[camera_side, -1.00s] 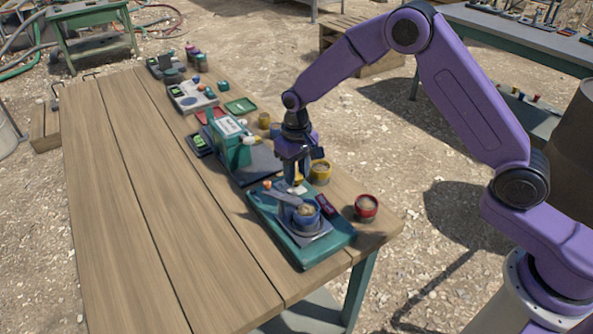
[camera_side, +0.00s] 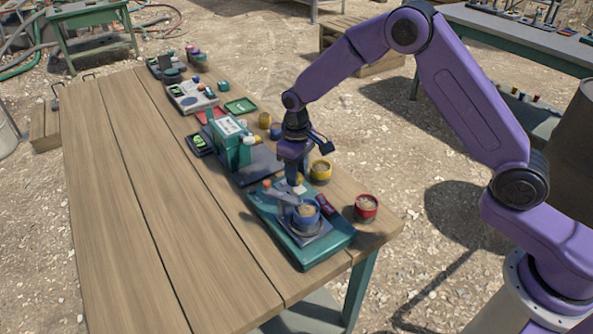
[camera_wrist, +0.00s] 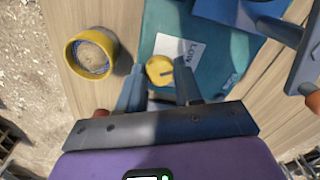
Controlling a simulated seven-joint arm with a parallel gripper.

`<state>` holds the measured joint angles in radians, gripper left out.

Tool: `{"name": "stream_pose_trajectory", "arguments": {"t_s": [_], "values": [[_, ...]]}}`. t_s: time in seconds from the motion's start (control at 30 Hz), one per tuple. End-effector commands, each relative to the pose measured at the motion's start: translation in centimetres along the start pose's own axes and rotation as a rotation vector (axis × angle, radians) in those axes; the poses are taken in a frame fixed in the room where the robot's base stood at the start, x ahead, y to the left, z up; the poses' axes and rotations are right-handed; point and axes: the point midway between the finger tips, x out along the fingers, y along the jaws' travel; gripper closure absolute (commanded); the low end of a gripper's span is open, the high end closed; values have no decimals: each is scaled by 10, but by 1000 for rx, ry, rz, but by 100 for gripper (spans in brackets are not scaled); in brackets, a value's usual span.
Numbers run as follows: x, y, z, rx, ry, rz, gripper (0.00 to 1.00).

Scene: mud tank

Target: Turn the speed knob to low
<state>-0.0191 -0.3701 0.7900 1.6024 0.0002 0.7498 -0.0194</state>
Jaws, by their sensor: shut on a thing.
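The yellow speed knob (camera_wrist: 159,70) sits on the teal base of a machine (camera_wrist: 150,20). It is round, with a dark pointer mark on its top. A white label (camera_wrist: 178,48) reading "LOW" lies just beyond it, and the mark points to the right, roughly along the label's lower edge. My gripper (camera_wrist: 158,80) is shut on the knob, one finger on each side. In the side view my gripper (camera_side: 294,180) points down at the back end of the same teal machine (camera_side: 325,248), and the knob is mostly hidden there.
A yellow cup (camera_side: 320,171) and a red cup (camera_side: 366,207) stand to the right. A green device (camera_side: 232,148) is behind on the left. The table's left part (camera_side: 130,210) is clear.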

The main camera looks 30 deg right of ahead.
Motion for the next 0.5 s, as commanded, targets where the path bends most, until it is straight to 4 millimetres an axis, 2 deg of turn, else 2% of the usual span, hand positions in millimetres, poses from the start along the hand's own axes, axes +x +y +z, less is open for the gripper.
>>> {"name": "stream_pose_trajectory", "arguments": {"t_s": [0.07, 0.1, 0.17, 0.2, 0.5], "values": [[-2, 0, -1, 0, 3, 0, 96], [-2, 0, -1, 0, 4, 0, 62], [-1, 0, -1, 0, 3, 0, 43], [-1, 0, -1, 0, 3, 0, 40], [-2, 0, 0, 0, 2, 0, 40]]}}
